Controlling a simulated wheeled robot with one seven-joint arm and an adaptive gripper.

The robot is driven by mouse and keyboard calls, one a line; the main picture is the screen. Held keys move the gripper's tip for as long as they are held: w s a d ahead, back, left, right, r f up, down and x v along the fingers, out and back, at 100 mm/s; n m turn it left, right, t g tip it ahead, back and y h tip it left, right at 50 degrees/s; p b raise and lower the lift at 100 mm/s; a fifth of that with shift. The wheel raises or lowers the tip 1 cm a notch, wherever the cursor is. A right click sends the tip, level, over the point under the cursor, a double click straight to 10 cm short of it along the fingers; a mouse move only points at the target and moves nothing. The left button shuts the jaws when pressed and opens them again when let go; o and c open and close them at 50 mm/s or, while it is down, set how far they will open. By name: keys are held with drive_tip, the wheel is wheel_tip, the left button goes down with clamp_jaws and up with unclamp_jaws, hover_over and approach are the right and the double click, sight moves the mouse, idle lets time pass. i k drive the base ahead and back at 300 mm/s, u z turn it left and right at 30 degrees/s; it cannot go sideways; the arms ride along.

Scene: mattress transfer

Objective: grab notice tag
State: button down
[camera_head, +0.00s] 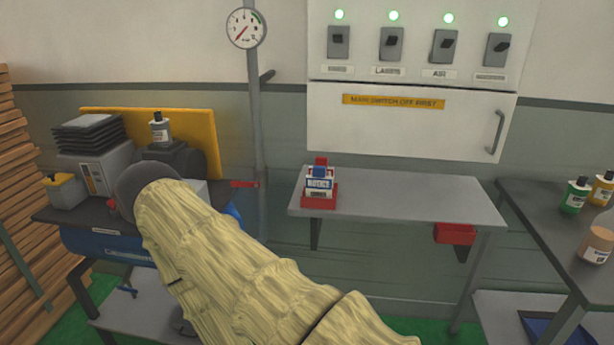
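Small tags stand in a red holder (319,201) on the left end of the grey wall shelf. A white tag with blue print (319,183) shows at the front of the holder, with red and blue pieces behind it. The print is too small to read surely. My arm, in a pale yellow sleeve, reaches from the lower right to the left and ends at a dark round part in front of the workbench. My gripper's fingers are hidden beyond that end, well left of the holder and apart from it.
The grey shelf (410,193) is clear right of the holder, with a red bin (455,233) under it. A switch cabinet (400,125) hangs above. Bottles stand on the right table (545,230). A compressor bench is left, beside a vertical pipe (255,110) with a gauge.

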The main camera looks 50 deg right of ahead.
sight(317, 185)
drive_tip(key=z, duration=1.75)
drive_tip(key=k, duration=0.35)
drive_tip(key=u, duration=0.6)
drive_tip(key=i, duration=1.2)
drive_tip(key=z, duration=0.35)
